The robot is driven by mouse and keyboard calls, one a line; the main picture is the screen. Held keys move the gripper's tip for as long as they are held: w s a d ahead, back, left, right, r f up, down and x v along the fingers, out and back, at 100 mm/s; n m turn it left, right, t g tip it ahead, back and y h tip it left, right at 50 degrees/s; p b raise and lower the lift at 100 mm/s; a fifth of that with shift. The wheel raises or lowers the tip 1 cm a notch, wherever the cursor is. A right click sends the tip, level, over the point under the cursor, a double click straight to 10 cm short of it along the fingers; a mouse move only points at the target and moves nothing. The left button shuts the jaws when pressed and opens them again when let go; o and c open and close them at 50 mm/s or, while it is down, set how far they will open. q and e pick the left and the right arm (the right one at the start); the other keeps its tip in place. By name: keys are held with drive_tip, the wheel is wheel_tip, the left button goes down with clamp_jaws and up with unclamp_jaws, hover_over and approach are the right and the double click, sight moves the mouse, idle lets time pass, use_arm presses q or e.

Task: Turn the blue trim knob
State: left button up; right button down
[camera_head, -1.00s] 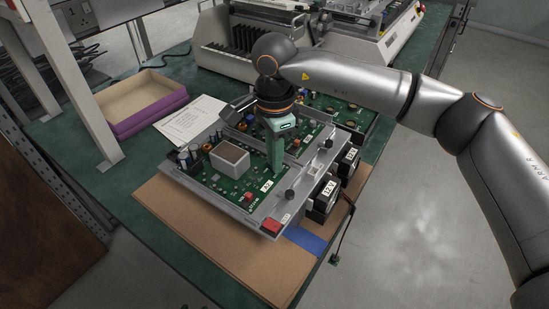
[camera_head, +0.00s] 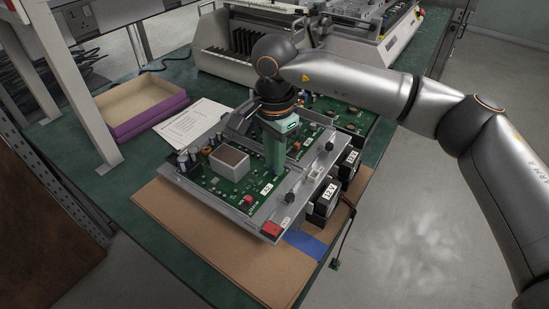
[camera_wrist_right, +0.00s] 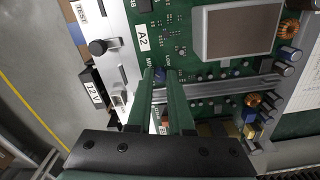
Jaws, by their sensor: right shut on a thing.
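The blue trim knob (camera_wrist_right: 160,74) is a small blue part on the green circuit board (camera_head: 225,182), beside the white A2 label (camera_wrist_right: 142,37). My right gripper (camera_wrist_right: 160,76) points down at the board and is shut on the knob, one green fingertip on each side. In the head view the fingers of my right gripper (camera_head: 275,172) stand upright on the board, just right of the grey metal block, and mostly hide the knob. How far the knob is turned cannot be told. My left gripper is not in view.
A grey metal block (camera_head: 230,160) stands close left of the fingers. Black knobs (camera_head: 290,197) and a red button (camera_head: 271,230) line the tray's edge. Black 12 V boxes (camera_head: 327,198) stand to the right. A purple-sided box (camera_head: 150,123) and paper sheet (camera_head: 193,122) lie left.

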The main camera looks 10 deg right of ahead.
drive_tip(key=c, duration=0.8)
unclamp_jaws()
wheel_tip(320, 180, up, 13)
drive_tip(key=shift+f+p, duration=0.2)
drive_tip(key=shift+p, duration=0.45)
